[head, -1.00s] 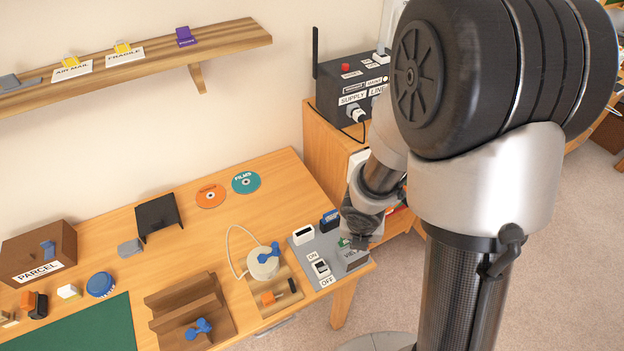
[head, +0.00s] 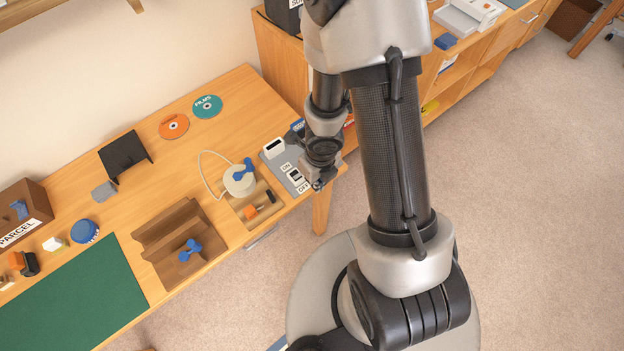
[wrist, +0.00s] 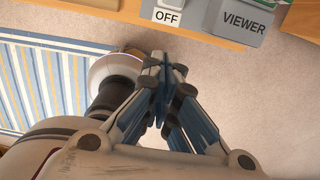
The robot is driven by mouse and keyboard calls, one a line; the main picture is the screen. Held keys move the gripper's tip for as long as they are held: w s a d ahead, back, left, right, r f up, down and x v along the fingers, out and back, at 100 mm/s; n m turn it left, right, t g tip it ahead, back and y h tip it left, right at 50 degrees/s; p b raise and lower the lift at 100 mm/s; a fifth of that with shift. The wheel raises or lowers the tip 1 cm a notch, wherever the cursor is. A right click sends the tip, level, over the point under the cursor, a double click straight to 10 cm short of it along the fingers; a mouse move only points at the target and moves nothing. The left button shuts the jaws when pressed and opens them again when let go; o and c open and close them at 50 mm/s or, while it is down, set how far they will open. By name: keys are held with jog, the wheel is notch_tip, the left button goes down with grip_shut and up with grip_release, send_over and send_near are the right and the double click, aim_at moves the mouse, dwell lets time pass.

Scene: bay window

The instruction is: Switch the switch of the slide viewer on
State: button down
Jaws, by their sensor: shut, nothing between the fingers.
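The slide viewer (head: 274,149) is a grey unit at the right end of the wooden table, partly hidden by my arm in the head view. Its small black-and-white switch (head: 295,176) sits between the ON and OFF labels; which way it is set I cannot tell. In the wrist view the viewer's grey front part (wrist: 243,20) shows at the top edge with the OFF label (wrist: 168,17); the switch is out of that frame. My gripper (head: 317,185) is beside the viewer's OFF end, near the table's front edge. In the wrist view its fingers (wrist: 166,68) are together and empty.
A wooden tray (head: 238,212) with a spool (head: 238,181) and small tools lies left of the viewer. A brown stepped stand (head: 168,232) is farther left. Discs (head: 207,107) lie behind. Carpet (head: 530,200) is open in front and right.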

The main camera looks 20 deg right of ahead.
aim_at(297, 176)
jog(key=w+f, duration=0.1)
jog(key=f, duration=0.1)
jog(key=w+f+b, duration=0.1)
jog(key=f, duration=0.1)
jog(key=w+a+f+b, duration=0.1)
jog(key=f, duration=0.2)
jog(key=shift+w+a, duration=0.1)
jog(key=shift+w, duration=0.15)
jog(key=shift+w+a, duration=0.1)
jog(key=shift+w, duration=0.2)
jog(key=shift+p, duration=0.45)
